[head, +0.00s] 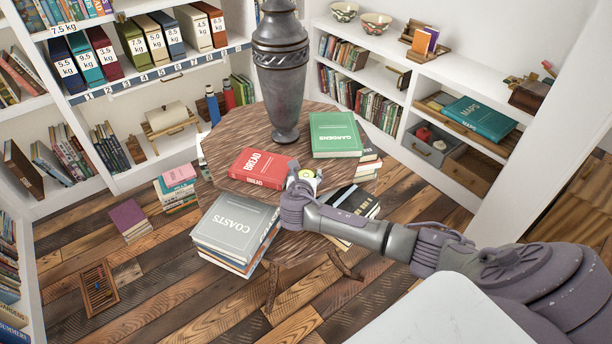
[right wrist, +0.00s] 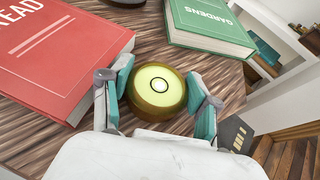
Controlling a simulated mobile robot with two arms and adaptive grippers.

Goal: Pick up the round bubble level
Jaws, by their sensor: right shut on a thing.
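The round bubble level (right wrist: 157,92) is a small brass-coloured disc with a pale green-yellow top and a ringed bubble. In the right wrist view it sits between the teal pads of my right gripper (right wrist: 158,108), which is shut on it. In the head view the level (head: 307,174) shows as a small pale spot at the tip of my right gripper (head: 303,181), by the near edge of the round wooden table (head: 222,140). I cannot tell whether the level touches the tabletop. My left gripper is not in view.
A red BREAD book (head: 262,168) lies left of the level, and a green GARDENS book (head: 335,135) lies beyond it. A tall dark vase (head: 281,70) stands behind them. A stack topped by a COASTS book (head: 236,224) stands lower, at front left.

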